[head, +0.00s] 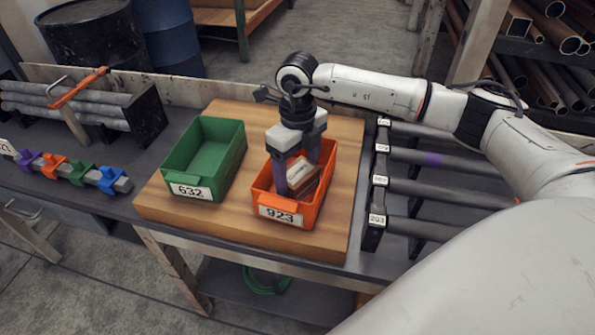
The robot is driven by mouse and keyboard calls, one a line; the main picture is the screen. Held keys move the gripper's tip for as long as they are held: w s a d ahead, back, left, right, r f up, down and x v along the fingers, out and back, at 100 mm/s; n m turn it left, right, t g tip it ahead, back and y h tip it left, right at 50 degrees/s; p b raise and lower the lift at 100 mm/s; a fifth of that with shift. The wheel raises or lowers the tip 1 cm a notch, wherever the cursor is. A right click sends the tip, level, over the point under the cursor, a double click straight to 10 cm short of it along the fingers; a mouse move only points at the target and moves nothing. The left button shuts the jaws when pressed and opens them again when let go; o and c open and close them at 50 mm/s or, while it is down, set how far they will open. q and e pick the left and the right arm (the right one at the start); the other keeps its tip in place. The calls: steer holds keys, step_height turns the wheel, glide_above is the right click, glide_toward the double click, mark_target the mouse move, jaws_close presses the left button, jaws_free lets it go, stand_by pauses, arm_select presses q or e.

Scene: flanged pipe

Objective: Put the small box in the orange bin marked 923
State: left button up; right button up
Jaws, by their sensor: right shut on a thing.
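The orange bin marked 923 (315,208) stands on a wooden board. My right gripper (293,184) points down into this bin, with its purple fingers inside the walls. It is shut on the small box (303,177), a whitish and brown box that sits tilted between the fingers within the bin. Whether the box touches the bin floor cannot be seen. My left gripper does not show.
A green bin marked 632 (208,160) stands empty to the left on the same wooden board (155,207). A rack of labelled pipes (425,190) lies to the right. Colored clamps (83,175) and grey pipes lie at the left.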

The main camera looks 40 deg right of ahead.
mark_target(298, 171)
steer(key=shift+r, duration=0.1)
steer(key=o, duration=1.3)
steer(key=shift+f, duration=0.2)
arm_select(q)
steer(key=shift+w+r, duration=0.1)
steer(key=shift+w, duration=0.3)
arm_select(e)
steer(key=shift+r, duration=0.4)
arm_select(q)
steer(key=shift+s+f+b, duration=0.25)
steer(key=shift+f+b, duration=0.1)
steer(key=shift+b, duration=0.1)
arm_select(e)
step_height(298, 171, up, 12)
steer(key=shift+f, duration=0.2)
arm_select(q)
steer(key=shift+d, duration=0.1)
